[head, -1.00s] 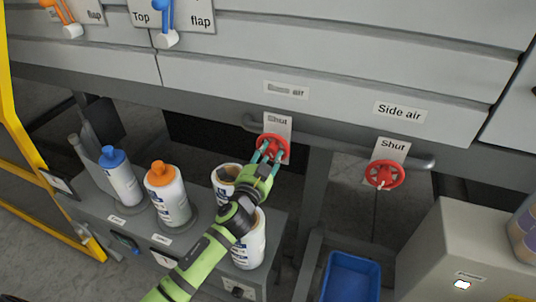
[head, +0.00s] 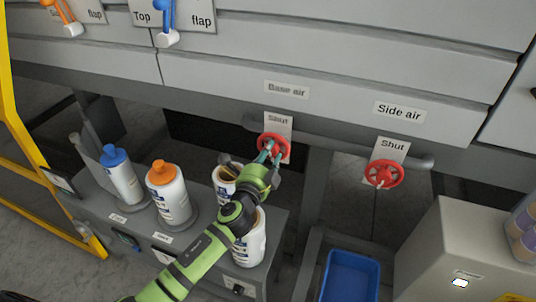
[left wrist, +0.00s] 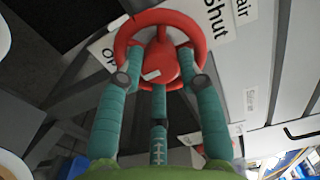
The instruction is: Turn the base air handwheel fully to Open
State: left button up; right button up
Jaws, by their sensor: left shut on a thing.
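The base air handwheel (head: 274,147) is red and sits under the "Base air" label (head: 286,89), in front of a plate marked "Shut" (head: 278,121). My left gripper (head: 270,153) reaches it from below, its teal fingers on the wheel. In the left wrist view the red wheel (left wrist: 165,50) fills the top, and the left gripper (left wrist: 160,70) is shut on it, fingers at its rim and spokes. A white mark shows on the hub. The plate there reads "Shut" on the right and part of "Op" on the left. My right gripper is not in view.
The side air handwheel (head: 382,174), also red, is to the right on the same pipe. Bottles with blue (head: 114,155) and orange (head: 161,172) caps stand at the lower left. A blue bin (head: 350,277) is below right.

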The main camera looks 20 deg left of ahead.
pick_arm(q)
jog(key=shift+d+r, duration=0.25)
jog(key=o, duration=1.1)
jog(key=shift+o, duration=0.2)
jog(key=shift+d+f, duration=0.1)
jog(key=shift+d, duration=0.05)
jog(key=shift+s+a+f, duration=0.2)
jog(key=shift+s, duration=0.1)
jog(key=s, duration=1.1)
jog(key=shift+s+r, duration=0.15)
jog(key=shift+r, duration=0.05)
